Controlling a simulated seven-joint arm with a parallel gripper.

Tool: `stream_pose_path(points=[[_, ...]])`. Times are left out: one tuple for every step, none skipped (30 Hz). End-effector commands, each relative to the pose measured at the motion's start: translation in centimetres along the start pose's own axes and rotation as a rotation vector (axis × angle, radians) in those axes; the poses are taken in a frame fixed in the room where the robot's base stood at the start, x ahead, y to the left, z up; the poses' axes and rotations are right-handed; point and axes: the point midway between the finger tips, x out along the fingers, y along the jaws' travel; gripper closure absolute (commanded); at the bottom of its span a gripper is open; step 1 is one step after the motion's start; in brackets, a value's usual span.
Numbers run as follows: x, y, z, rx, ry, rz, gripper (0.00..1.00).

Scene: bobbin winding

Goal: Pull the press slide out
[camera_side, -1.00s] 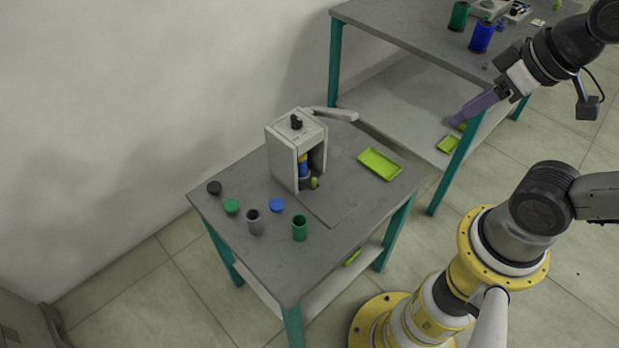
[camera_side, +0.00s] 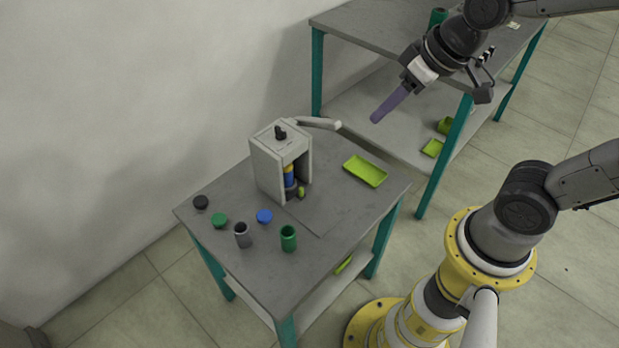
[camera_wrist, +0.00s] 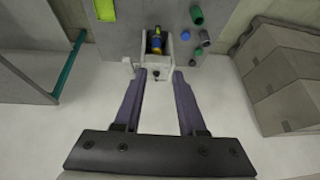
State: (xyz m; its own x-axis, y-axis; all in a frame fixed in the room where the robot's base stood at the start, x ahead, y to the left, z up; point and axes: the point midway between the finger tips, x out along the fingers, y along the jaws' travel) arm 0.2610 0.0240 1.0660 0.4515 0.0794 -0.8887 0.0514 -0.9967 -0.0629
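The press (camera_side: 266,170) is a pale grey box with an open front, standing on the near table. Inside it sits a blue and yellow cylinder (camera_side: 290,177), with a small yellow-green knob (camera_side: 301,193) low at the opening; the slide itself is mostly hidden in the housing. A pale lever (camera_side: 318,123) sticks out at the top. The wrist view shows the press (camera_wrist: 143,72) and the cylinder (camera_wrist: 156,40) beyond my fingers. My gripper (camera_side: 376,119) is in the air right of and above the press, apart from it. Its purple fingers (camera_wrist: 159,73) are spread and empty.
A green cup (camera_side: 288,239), a grey cup (camera_side: 243,236) and black, green and blue caps (camera_side: 264,216) stand left of and in front of the press. A yellow-green tray (camera_side: 365,171) lies to its right. A second table (camera_side: 365,30) stands behind. Boxes (camera_wrist: 285,75) show in the wrist view.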

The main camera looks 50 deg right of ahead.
Motion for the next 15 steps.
stream_pose_path(points=[[2.5,-0.4,-1.2,-0.001,-0.022,-0.012,0.60],[3.9,-0.6,-1.9,0.002,-0.026,-0.018,0.60],[5.8,-0.8,-2.8,0.003,-0.028,-0.023,0.60],[7.4,-0.9,-3.3,0.005,-0.032,-0.027,0.60],[8.9,-1.1,-3.8,0.007,-0.036,-0.028,0.60],[11.0,-1.2,-4.3,0.010,-0.039,-0.029,0.60],[12.7,-1.2,-4.5,0.012,-0.043,-0.027,0.60],[14.3,-1.3,-4.7,0.016,-0.046,-0.025,0.60],[16.6,-1.3,-4.7,0.017,-0.050,-0.019,0.60],[18.2,-1.3,-4.6,0.020,-0.054,-0.014,0.60],[19.9,-1.3,-4.5,0.022,-0.057,-0.007,0.60],[21.9,-1.2,-4.1,0.023,-0.060,0.003,0.60],[23.4,-1.1,-3.8,0.024,-0.063,0.011,0.60],[24.8,-1.0,-3.4,0.026,-0.066,0.019,0.60],[26.4,-0.9,-2.9,0.024,-0.069,0.030,0.60]])
